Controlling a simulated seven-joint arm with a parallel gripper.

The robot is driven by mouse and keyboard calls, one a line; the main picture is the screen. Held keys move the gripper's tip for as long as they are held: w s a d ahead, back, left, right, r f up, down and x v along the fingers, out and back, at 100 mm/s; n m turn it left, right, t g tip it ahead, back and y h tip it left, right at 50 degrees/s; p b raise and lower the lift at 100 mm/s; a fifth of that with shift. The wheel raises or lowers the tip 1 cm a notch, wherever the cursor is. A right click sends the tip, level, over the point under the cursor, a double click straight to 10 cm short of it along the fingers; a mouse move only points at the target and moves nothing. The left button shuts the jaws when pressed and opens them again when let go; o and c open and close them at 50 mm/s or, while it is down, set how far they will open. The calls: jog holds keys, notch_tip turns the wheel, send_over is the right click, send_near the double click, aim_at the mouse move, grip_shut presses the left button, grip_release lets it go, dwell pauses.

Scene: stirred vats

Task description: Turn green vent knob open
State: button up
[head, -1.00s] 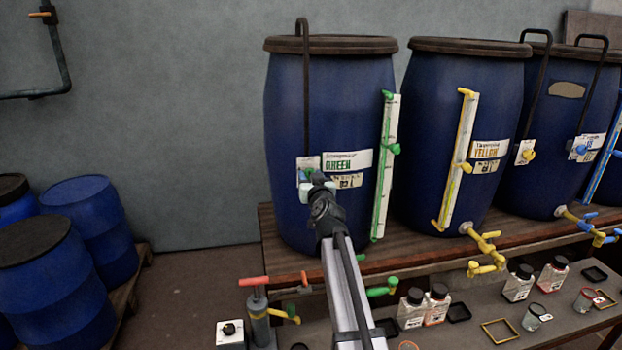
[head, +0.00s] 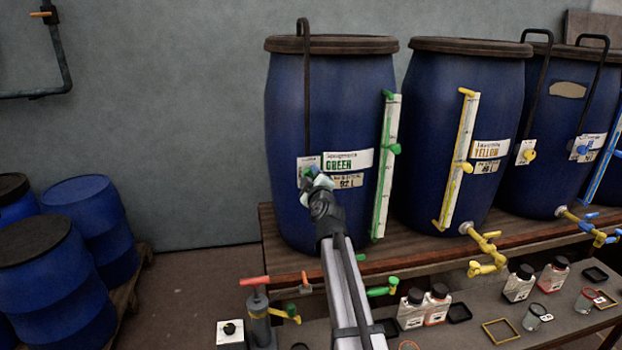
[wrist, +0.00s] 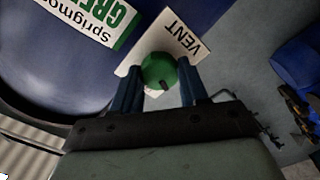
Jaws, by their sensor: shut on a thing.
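The green vent knob (wrist: 158,71) is round with a dark mark near its edge. It sits on a white plate marked VENT (wrist: 188,43) on the blue vat labelled GREEN (head: 285,120). My gripper (wrist: 160,80) is shut on the knob, with one blue finger on each side of it. In the head view my gripper (head: 312,178) is at the vent plate and hides most of the knob. The wrist view shows the plate and label tilted.
The GREEN vat's sight tube (head: 386,165) with green fittings stands to the right of my gripper. The yellow-labelled vat (head: 468,85) is farther right. Bottles (head: 437,305), trays and a red-handled pump (head: 256,300) are on the lower bench. Blue drums (head: 85,215) stand at left.

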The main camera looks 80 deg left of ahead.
jog(key=n, duration=0.4)
jog(key=shift+n, duration=0.4)
dwell(0.4)
jog(key=o, duration=1.1)
jog(key=shift+c, duration=0.2)
jog(key=d, duration=1.3)
jog(key=shift+d, duration=0.4)
